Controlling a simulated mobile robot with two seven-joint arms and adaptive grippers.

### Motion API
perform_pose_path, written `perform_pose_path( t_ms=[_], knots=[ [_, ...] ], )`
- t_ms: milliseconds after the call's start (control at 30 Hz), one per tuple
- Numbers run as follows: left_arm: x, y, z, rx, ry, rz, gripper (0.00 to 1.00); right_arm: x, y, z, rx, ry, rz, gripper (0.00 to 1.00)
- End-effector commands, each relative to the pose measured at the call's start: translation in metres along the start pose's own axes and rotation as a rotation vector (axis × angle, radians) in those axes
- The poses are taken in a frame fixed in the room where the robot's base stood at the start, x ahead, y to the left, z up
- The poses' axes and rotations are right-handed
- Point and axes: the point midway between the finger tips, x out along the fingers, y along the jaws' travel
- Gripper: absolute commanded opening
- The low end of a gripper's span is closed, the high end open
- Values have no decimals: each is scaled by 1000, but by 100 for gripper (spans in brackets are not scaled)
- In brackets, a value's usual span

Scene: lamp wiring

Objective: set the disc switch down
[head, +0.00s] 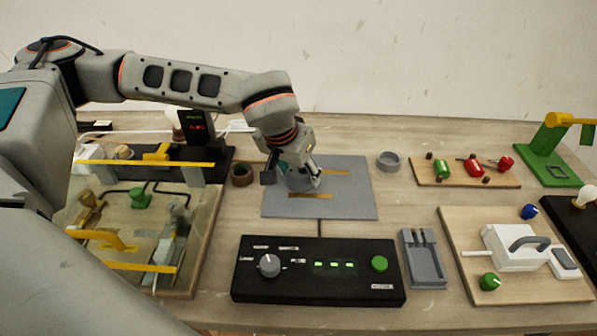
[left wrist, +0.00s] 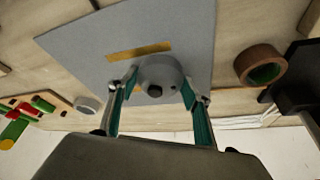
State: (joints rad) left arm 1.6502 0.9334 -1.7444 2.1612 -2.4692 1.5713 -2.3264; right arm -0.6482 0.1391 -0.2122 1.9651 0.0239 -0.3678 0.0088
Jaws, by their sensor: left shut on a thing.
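The disc switch (left wrist: 164,75) is a round grey disc with a black button in its middle. In the left wrist view it sits between the two green-padded fingers of my left gripper (left wrist: 160,84), which is shut on it. In the head view my left gripper (head: 302,180) points down over the grey mat (head: 350,207), and the fingers mostly hide the disc. The disc is at or just above the mat; I cannot tell if it touches. My right gripper is not in view.
The mat has two tan strips. A black control box (head: 330,284) with a knob and green button stands in front. A brown tape ring (head: 242,174) lies left, a grey ring (head: 388,161) right. A clear-topped board (head: 150,235) is at left. The mat's right part is clear.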

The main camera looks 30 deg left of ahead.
Motion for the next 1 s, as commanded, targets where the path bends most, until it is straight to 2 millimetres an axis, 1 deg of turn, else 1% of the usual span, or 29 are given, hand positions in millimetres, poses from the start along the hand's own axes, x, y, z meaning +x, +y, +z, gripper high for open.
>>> perform_pose_path(
  t_ms=[167, 200, 267, 567, 667, 767, 867, 1000],
  knots=[
    [2, 0, 1, 0, 0, 0, 26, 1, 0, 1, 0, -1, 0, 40],
    [3, 0, 1, 0, -1, 0, 51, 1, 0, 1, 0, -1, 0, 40],
    [2, 0, 1, 0, 0, 0, 65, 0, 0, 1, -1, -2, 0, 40],
    [2, 0, 1, 0, 0, 0, 65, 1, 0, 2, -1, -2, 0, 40],
    [-1, 0, -1, 0, 1, 0, 65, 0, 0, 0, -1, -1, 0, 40],
    [-11, 0, -1, -1, 2, 0, 65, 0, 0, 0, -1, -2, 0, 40],
    [-29, 0, -2, 0, 5, 1, 65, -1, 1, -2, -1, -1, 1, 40],
    [-59, 0, -2, -1, 5, 0, 65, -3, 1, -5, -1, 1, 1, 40]
  ],
)
